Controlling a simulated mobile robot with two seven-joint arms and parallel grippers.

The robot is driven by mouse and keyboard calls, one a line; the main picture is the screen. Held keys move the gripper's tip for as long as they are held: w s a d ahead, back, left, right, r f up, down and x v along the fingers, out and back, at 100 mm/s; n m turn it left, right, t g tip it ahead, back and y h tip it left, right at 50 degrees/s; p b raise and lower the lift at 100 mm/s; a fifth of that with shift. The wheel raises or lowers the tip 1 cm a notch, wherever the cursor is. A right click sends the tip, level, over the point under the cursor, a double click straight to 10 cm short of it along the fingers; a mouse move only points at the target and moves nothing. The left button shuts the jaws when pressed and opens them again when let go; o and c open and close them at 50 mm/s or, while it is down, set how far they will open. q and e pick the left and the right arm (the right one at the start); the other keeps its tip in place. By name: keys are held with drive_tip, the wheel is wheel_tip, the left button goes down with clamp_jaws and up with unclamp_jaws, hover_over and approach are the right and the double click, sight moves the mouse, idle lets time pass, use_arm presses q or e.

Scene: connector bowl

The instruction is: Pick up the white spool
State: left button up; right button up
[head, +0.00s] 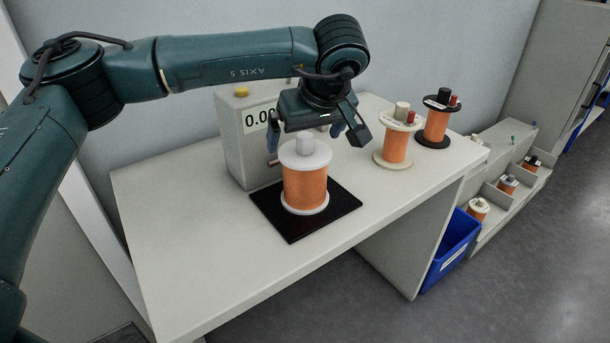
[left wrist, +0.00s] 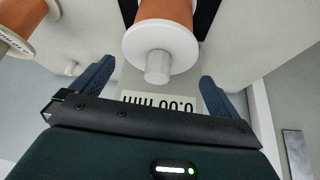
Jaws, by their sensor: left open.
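The white spool (head: 305,157) with orange winding stands upright on a black mat (head: 336,219) on the table. Its white top flange and central hub also show in the left wrist view (left wrist: 160,46). My left gripper (head: 312,142) is open just above and behind the spool in the head view, with its fingers apart and nothing between them that I can see gripped. In the left wrist view its two blue fingers (left wrist: 152,82) stand to either side of the hub, which shows ahead between them. My right gripper is not in view.
A cream spool (head: 394,150) and a black spool (head: 437,122) stand on the table to the right. A grey box with a numeric display (head: 261,117) stands behind the mat. A blue bin (head: 452,245) and stepped shelves with spools are beyond the table's right edge. The table's left front is clear.

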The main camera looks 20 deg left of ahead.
sight(303, 149)
use_arm(q)
drive_tip(key=x, duration=0.5)
drive_tip(key=shift+d+f, duration=0.1)
drive_tip(key=shift+d, duration=0.1)
drive_tip(key=shift+c, duration=0.6)
drive_tip(key=c, duration=1.6)
drive_tip(key=shift+w+r, duration=0.1)
drive_tip(key=shift+r, duration=0.1)
drive_tip(key=shift+c, duration=0.4)
